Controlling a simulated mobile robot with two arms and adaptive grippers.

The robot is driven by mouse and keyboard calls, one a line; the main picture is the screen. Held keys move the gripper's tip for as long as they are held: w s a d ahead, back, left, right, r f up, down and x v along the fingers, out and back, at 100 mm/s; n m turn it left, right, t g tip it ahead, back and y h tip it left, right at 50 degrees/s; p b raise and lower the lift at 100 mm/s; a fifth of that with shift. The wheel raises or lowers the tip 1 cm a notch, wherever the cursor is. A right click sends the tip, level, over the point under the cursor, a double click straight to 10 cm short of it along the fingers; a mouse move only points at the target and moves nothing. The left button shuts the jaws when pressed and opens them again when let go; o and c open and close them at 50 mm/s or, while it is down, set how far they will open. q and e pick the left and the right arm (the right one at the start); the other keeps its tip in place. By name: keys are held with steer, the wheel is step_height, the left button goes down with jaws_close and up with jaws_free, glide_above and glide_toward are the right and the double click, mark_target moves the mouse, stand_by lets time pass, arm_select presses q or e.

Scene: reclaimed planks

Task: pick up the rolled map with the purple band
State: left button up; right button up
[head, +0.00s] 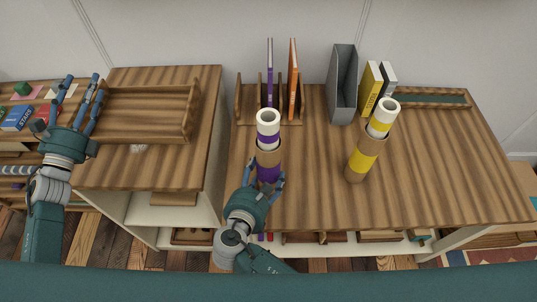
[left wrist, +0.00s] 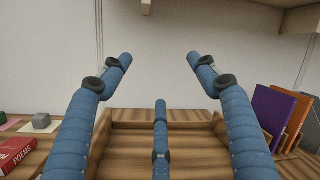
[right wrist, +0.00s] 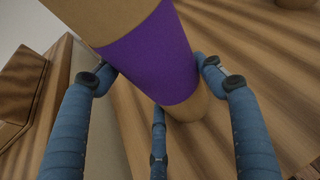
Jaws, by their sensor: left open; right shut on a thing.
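The rolled map with the purple band (head: 268,130) is white and sticks up out of a brown tube (head: 268,158), which has its own purple band. My right gripper (head: 265,184) has its fingers closed around the lower part of this tube. In the right wrist view the tube's purple band (right wrist: 155,58) lies between the fingers; the map itself is not clear there. I cannot tell whether the tube touches the tabletop. My left gripper (head: 80,92) is open and empty at the left, by the low cabinet; its spread fingers show in the left wrist view (left wrist: 160,75).
A similar tube (head: 356,176) holds a map with a yellow band (head: 379,128) to the right. Behind stand a book rack (head: 241,108), a grey file holder (head: 342,85) and a yellow book (head: 369,88). A wooden tray (head: 150,102) lies on the left cabinet. The desk's front right is clear.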

arm_select(q)
steer(key=s+d+m+g+h, duration=0.3)
steer(key=d+m+h, duration=0.5)
steer(key=d, duration=0.8)
steer(key=m+g+h, duration=0.6)
steer(key=m+g, duration=0.3)
steer(key=m, duration=0.1)
glide_toward(261, 126)
step_height(261, 126, down, 3)
steer(key=w+a, duration=0.2)
steer(key=shift+s+x, duration=0.15)
steer(key=shift+x, duration=2.9)
steer(key=shift+s+x, duration=0.15)
steer(key=shift+x, duration=2.9)
steer(key=shift+d+f, duration=0.1)
steer(key=c, duration=1)
steer(key=shift+c, duration=0.2)
step_height(261, 126, up, 28)
steer(key=shift+r, duration=0.1)
steer(key=shift+c, duration=0.2)
